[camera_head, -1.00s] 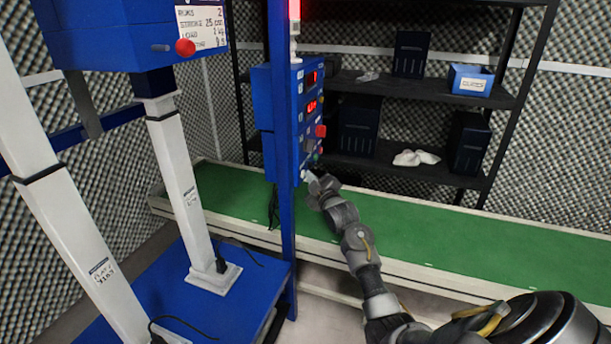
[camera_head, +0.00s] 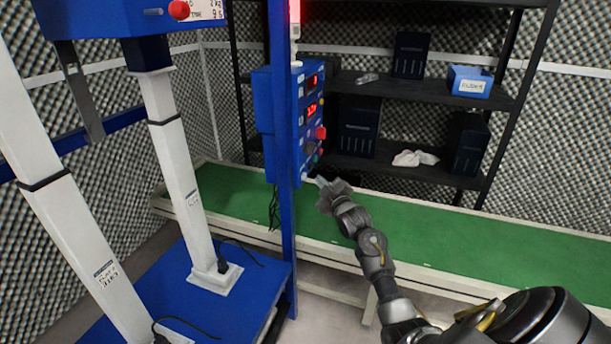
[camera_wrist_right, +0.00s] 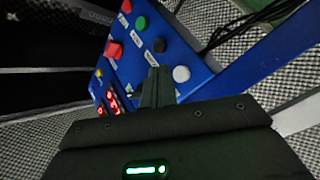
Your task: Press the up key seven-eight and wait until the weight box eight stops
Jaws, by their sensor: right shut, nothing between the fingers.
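A blue control panel (camera_head: 312,125) with red displays and several keys hangs on a blue post. In the right wrist view, the panel shows a white key (camera_wrist_right: 181,74), a black key (camera_wrist_right: 159,45), a green key (camera_wrist_right: 142,23) and red ones; their labels are too small to read. My right gripper (camera_head: 321,183) is shut and empty near the panel's lower end. Its fingertips (camera_wrist_right: 158,73) show between the white and black keys, and contact cannot be told. A blue box (camera_head: 110,20) stands on white columns (camera_head: 178,170); I cannot tell whether it is weight box eight.
A blue base (camera_head: 180,300) carries the columns. A green conveyor (camera_head: 480,230) runs behind the post. A black shelf (camera_head: 420,85) holds dark cases, a blue bin (camera_head: 470,84) and a white cloth (camera_head: 415,158). Foam walls surround the place.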

